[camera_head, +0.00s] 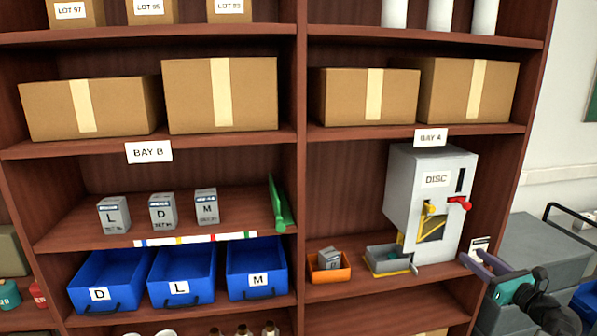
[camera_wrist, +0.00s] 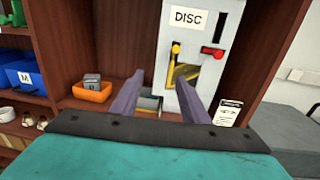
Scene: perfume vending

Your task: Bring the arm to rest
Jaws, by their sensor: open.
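My gripper (camera_head: 474,266) is at the lower right in the head view, in front of the shelf and to the right of the dispenser's lower part. In the wrist view its two purple fingers (camera_wrist: 165,97) stand apart with nothing held between them. The white dispenser marked DISC (camera_head: 428,205) stands on the Bay A shelf, with a red lever (camera_head: 459,203) and a yellow part (camera_head: 430,222). It also shows beyond the fingers in the wrist view (camera_wrist: 190,50). A grey tray (camera_head: 388,262) sits at its foot, partly hidden by a finger in the wrist view.
An orange bin (camera_head: 329,273) holding a grey box (camera_head: 328,258) stands left of the tray. Blue bins D, L and M (camera_head: 181,275) and small boxes L, D and M (camera_head: 162,212) are in Bay B. A small card (camera_wrist: 227,112) stands right of the dispenser. Grey cabinets (camera_head: 540,258) stand at the right.

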